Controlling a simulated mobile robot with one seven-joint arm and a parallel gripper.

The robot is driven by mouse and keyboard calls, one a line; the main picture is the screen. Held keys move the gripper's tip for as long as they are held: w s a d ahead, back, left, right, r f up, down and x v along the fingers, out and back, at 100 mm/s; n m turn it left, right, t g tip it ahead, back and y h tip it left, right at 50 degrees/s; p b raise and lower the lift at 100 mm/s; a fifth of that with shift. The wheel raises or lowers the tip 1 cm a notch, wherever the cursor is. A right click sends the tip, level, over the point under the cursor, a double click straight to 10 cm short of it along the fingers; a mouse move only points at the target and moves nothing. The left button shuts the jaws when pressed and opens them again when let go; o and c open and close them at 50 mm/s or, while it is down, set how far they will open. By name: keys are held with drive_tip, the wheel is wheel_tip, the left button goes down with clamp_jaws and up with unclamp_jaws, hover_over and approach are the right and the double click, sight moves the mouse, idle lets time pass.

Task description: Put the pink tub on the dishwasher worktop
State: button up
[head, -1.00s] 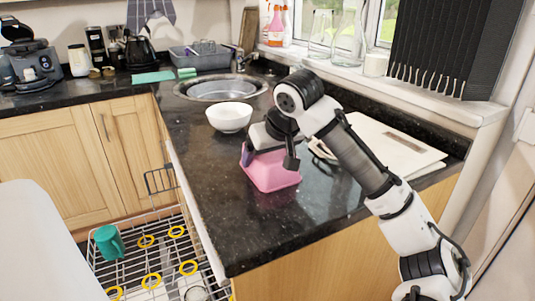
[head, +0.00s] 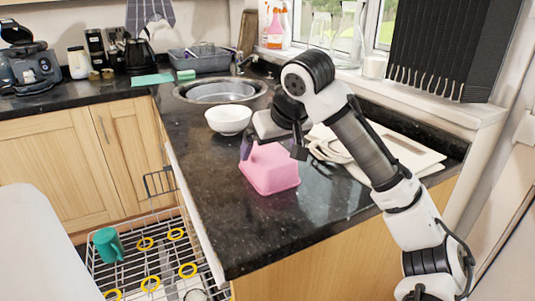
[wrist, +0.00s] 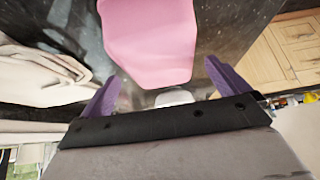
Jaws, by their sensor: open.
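The pink tub (head: 270,172) stands on the dark granite worktop (head: 240,235) above the open dishwasher, near the worktop's middle. It looks upside down, its flat face up. My gripper (head: 272,149) is open and empty, just behind and above the tub, apart from it as far as I can tell. In the wrist view the pink tub (wrist: 150,42) lies ahead of the two purple fingers (wrist: 158,88), not between them.
A white bowl (head: 228,120) stands behind and left of the tub, near the round sink (head: 218,92). A white board (head: 405,152) lies at right. The dishwasher rack (head: 150,258) is pulled out, holding a teal mug (head: 108,244). The front worktop is clear.

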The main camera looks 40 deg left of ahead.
drive_tip(key=v, duration=0.7)
drive_tip(key=shift+s+r, duration=0.1)
drive_tip(key=shift+r, duration=0.1)
drive_tip(key=shift+f, duration=0.1)
